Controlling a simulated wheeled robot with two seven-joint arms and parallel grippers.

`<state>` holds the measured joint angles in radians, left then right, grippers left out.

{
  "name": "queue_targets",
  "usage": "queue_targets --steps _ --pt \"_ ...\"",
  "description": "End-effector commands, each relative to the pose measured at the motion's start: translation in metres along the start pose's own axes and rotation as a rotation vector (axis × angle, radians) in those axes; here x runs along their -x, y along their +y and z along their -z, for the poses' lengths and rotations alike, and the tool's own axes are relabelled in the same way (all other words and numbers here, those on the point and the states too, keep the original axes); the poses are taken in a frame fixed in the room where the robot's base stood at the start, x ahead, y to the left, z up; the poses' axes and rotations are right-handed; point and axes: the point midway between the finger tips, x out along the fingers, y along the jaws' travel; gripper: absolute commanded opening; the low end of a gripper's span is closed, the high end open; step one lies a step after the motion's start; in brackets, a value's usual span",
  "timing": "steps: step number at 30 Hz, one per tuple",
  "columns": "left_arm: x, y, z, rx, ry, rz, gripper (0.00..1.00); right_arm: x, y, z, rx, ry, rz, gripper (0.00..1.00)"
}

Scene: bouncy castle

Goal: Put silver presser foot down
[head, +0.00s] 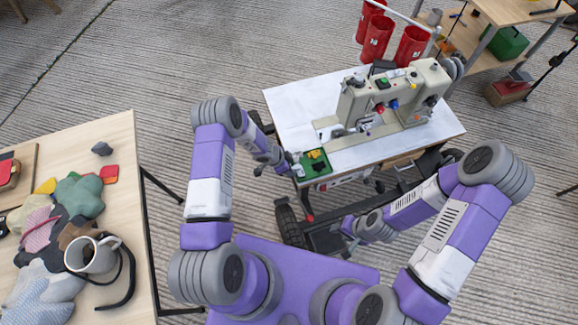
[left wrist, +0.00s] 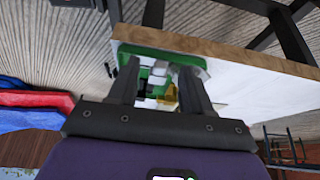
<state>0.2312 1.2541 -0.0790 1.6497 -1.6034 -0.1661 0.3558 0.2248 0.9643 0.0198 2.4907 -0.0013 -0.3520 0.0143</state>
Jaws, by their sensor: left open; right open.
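The sewing machine (head: 385,100) stands upright on the white-topped table. A green tray (head: 322,172) sits at the table's near left corner with small yellow pieces (head: 316,154) in it. My left gripper (head: 288,164) is at the tray's left edge. In the left wrist view, its fingers (left wrist: 158,72) are open, with the green tray (left wrist: 160,50) showing beyond and between them. Small pale and yellow bits show between the fingers, but I cannot tell whether one is the silver presser foot. My right gripper (head: 349,228) is open, low in front of the table and apart from it.
The white tabletop (head: 293,108) is bare at the left of the machine. Red bins (head: 377,38) stand behind it. A wooden table (head: 125,190) at left holds fabric pieces and a white mug (head: 92,256). A shelf with a green box (head: 508,42) is at back right.

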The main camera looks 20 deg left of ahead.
Motion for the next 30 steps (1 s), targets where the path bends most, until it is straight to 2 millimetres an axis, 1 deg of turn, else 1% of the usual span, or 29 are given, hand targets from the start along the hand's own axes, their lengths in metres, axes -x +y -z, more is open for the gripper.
queue_targets --steps 2,5,8,15,19,22,26,29,30 --pt "0.002 0.000 0.000 0.000 0.000 0.000 0.49 0.001 0.000 0.000 0.000 0.000 0.000 0.43" --pt "0.011 -0.001 0.001 0.000 0.000 0.001 0.49 0.005 -0.002 0.000 0.000 0.000 0.000 0.43" --pt "0.029 -0.001 0.001 0.000 0.000 0.002 0.49 0.012 -0.004 -0.001 0.000 0.000 0.000 0.43" --pt "0.082 -0.001 0.002 -0.001 0.000 0.002 0.49 0.034 -0.013 -0.002 0.000 0.000 0.000 0.43" --pt "0.104 -0.001 0.002 0.000 0.001 0.001 0.49 0.043 -0.016 -0.002 0.000 0.000 0.000 0.43" --pt "0.114 0.000 0.001 0.000 0.000 0.001 0.49 0.047 -0.018 -0.002 0.000 0.000 0.000 0.43" --pt "0.120 0.004 0.001 0.018 0.003 -0.004 0.49 0.049 -0.018 -0.002 0.000 0.000 0.000 0.43" --pt "0.120 0.018 0.004 0.092 0.015 -0.021 0.49 0.049 -0.018 -0.002 0.000 0.000 0.000 0.43" --pt "0.120 0.026 0.006 0.143 0.022 -0.030 0.49 0.048 -0.018 -0.002 0.000 0.000 0.000 0.43"
